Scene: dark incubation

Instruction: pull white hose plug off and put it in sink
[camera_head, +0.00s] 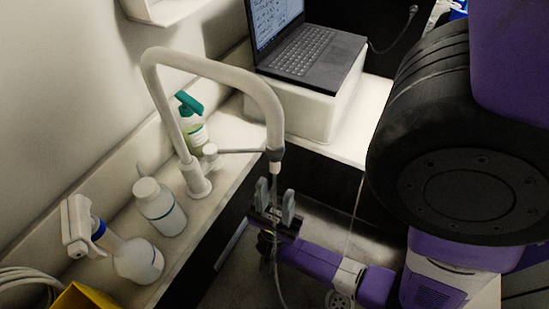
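A white arched faucet (213,70) ends in a grey nozzle (276,154) pointing down. A narrow grey piece (275,180) hangs just below the nozzle. My gripper (275,203) is below the nozzle, its two grey fingers pointing up and spread apart. The narrow piece reaches down toward the gap between the fingers; I cannot tell whether they touch it. I cannot clearly make out a white hose plug. The dark sink lies under my gripper and arm, with its round drain (340,300) at the bottom edge.
A yellow object (84,297) is at the lower left. A laptop (305,50) sits on a white box (309,106) behind. My arm covers the right side.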

